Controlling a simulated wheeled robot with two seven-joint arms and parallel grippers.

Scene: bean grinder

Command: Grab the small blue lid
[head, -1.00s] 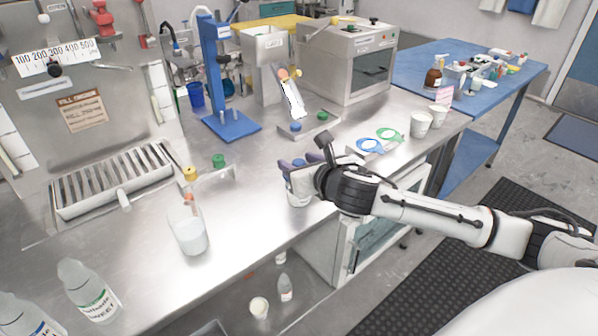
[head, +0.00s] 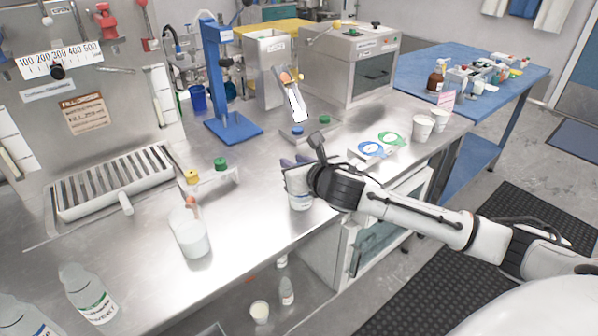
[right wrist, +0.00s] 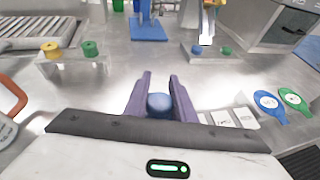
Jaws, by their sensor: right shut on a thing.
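The small blue lid (right wrist: 158,103) is a rounded blue cap between the two purple fingers of my right gripper (right wrist: 160,85) in the right wrist view. The fingers are shut on its sides. In the head view, my right gripper (head: 293,163) is over the front edge of the steel bench, and the lid is hidden behind it. A small white container (head: 301,202) stands directly below the gripper. I cannot tell whether the lid still touches it. My left gripper is out of view.
A stand with blue and green caps (head: 305,131) is behind the gripper.

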